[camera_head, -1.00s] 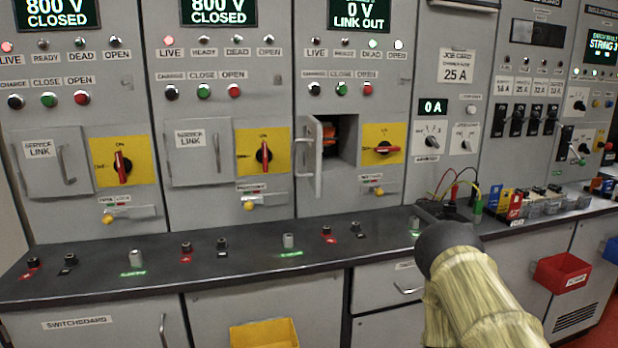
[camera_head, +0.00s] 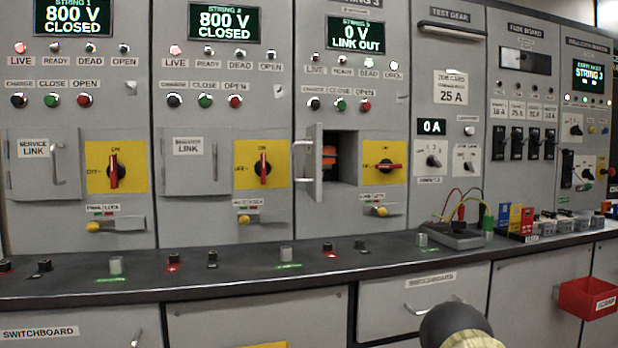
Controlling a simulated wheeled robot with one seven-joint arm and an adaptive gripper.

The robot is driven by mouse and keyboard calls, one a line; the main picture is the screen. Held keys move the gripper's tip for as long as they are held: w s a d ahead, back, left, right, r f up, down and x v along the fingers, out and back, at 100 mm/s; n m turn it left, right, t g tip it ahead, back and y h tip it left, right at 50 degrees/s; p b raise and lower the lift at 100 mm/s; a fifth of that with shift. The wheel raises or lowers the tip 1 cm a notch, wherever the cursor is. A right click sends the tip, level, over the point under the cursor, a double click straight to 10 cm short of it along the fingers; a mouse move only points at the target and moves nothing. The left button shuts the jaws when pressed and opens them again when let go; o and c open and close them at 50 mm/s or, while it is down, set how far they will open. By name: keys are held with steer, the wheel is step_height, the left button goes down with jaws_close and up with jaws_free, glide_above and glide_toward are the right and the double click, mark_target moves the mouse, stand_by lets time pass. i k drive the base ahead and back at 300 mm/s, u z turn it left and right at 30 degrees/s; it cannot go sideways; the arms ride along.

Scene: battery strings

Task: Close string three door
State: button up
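The string three door (camera_head: 318,168) stands open in the right-hand string panel. It is swung out on its left side and seen nearly edge-on, with its grey handle (camera_head: 298,160) facing left. Behind it the compartment (camera_head: 345,158) is open, with an orange part (camera_head: 328,160) inside, partly hidden by the door. The string three display (camera_head: 355,35) reads 0 V LINK OUT. The yellow switch plate (camera_head: 396,153) beside the compartment carries a red handle lying sideways.
The string one (camera_head: 40,180) and string two (camera_head: 190,175) doors are shut. The dark bench top (camera_head: 330,270) runs below the panels with several small posts. A grey box with leads (camera_head: 455,238) sits on it at right. A red bin (camera_head: 587,298) sticks out front right.

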mark_target(312, 144)
steer(key=k, duration=1.3)
steer(key=u, duration=0.65)
steer(key=i, duration=1.25)
steer(key=z, duration=0.75)
